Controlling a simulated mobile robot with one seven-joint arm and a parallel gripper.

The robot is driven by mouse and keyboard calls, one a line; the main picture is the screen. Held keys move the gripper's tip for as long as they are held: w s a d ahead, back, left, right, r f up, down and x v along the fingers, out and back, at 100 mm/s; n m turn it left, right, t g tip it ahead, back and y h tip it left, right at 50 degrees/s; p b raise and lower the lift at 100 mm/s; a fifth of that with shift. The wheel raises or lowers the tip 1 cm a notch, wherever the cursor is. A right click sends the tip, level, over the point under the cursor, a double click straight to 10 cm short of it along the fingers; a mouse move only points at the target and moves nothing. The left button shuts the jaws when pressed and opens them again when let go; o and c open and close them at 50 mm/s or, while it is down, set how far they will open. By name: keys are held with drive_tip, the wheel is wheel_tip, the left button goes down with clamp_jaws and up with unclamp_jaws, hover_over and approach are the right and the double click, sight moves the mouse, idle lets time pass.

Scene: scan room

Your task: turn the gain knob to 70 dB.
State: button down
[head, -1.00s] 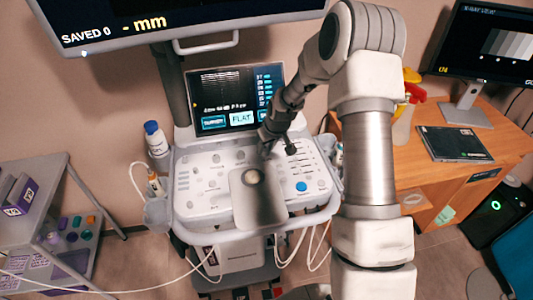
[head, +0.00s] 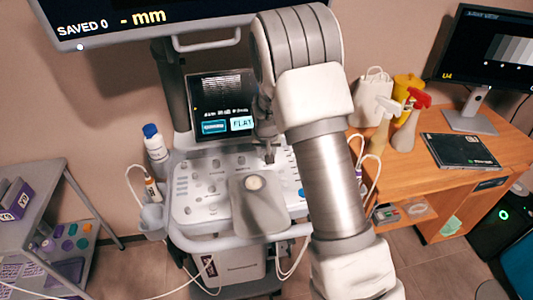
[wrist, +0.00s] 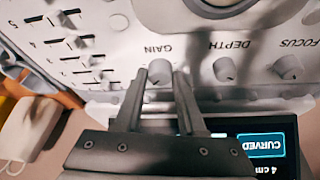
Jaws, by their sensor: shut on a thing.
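The gain knob (wrist: 160,73) is a small white-grey knob beside the GAIN label on the console panel in the wrist view. My gripper (wrist: 161,78) is shut on it, one finger on each side. The label reads upside down in this view. In the head view my gripper (head: 268,155) reaches down to the upper part of the console (head: 195,208), and the knob is hidden there. The console screen (head: 222,100) is partly covered by my arm, and I cannot read a gain value on it.
The depth knob (wrist: 224,69) and focus knob (wrist: 287,66) sit in the same row. Several sliders (wrist: 82,42) lie to the left in the wrist view. A large monitor (head: 180,20) overhangs the console. A wooden desk (head: 400,170) with spray bottles stands at the right.

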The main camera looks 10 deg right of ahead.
drive_tip(key=c, duration=0.5)
unclamp_jaws()
drive_tip(key=p+v, duration=0.1)
drive_tip(key=v, duration=1.6)
drive_tip(key=shift+r, duration=0.25)
drive_tip(key=shift+r, duration=0.1)
drive_tip(key=s+r, duration=0.3)
drive_tip(key=s, duration=0.6)
drive_tip(key=s+d+r+n, duration=0.1)
drive_tip(key=s+r, duration=0.3)
drive_tip(key=s, duration=0.5)
drive_tip(key=s+r+n+t, duration=0.1)
drive_tip(key=s+r, duration=0.2)
drive_tip(key=s, duration=0.7)
drive_tip(key=shift+d+r+y+p, duration=0.2)
drive_tip(key=shift+r+y+p, duration=0.1)
drive_tip(key=shift+y+p, duration=0.1)
